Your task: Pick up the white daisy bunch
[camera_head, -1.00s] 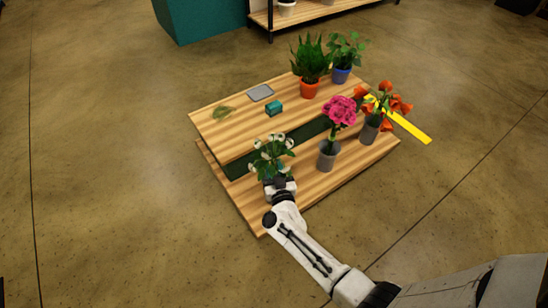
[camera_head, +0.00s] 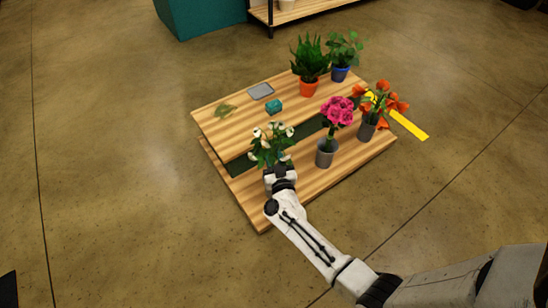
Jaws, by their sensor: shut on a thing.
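The white daisy bunch (camera_head: 270,143), white blooms over green leaves, stands upright at the left part of the wooden bench's front step. My gripper (camera_head: 278,169) is at the base of the bunch, shut on it. The fingers and the lower stems are largely hidden behind my wrist, and I cannot tell whether the stems are clear of the wood.
Grey pots with a pink bunch (camera_head: 338,111) and an orange bunch (camera_head: 383,104) stand to the right on the lower step (camera_head: 312,183). The upper step holds a teal block (camera_head: 274,106), a grey tray (camera_head: 261,91), a leaf (camera_head: 225,111) and two potted plants (camera_head: 309,66).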

